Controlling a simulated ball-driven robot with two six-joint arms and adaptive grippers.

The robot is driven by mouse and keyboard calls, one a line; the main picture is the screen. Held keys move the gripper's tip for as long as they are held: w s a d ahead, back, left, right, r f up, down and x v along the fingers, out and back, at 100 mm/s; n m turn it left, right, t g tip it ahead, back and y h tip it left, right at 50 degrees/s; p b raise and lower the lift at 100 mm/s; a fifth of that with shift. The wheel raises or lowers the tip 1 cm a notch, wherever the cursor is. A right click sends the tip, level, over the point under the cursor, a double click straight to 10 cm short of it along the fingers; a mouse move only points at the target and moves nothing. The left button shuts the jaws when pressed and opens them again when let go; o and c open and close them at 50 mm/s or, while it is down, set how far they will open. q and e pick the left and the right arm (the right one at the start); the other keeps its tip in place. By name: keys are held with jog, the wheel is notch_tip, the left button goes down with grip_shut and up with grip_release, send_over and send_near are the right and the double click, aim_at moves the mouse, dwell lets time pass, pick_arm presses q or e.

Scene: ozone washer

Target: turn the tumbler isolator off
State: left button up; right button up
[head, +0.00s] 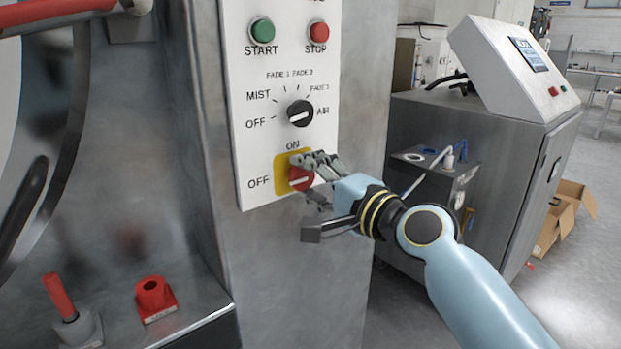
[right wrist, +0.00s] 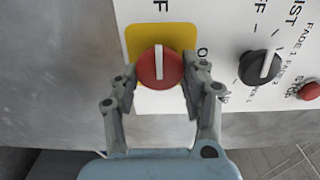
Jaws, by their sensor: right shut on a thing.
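The tumbler isolator is a red rotary knob (head: 298,178) on a yellow plate (head: 281,175), low on the white control panel. ON is printed above it and OFF to its left. Its white line lies about level, in line with the OFF label. In the right wrist view the red knob (right wrist: 158,68) shows its line running up toward the lettering at the top edge. My right gripper (head: 309,180) reaches in from the right, shut on the knob with a finger on each side; it also shows in the right wrist view (right wrist: 161,80). My left gripper is out of view.
Above the isolator are a black selector knob (head: 300,113), a green START button (head: 262,31) and a red STOP button (head: 318,35). A grey machine (head: 480,140) stands at the right. A red socket piece (head: 154,297) sits on the ledge at lower left.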

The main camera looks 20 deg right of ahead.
jog(key=o, duration=1.1)
jog(key=shift+o, duration=0.2)
jog(key=v, duration=1.2)
jog(key=shift+f, duration=0.1)
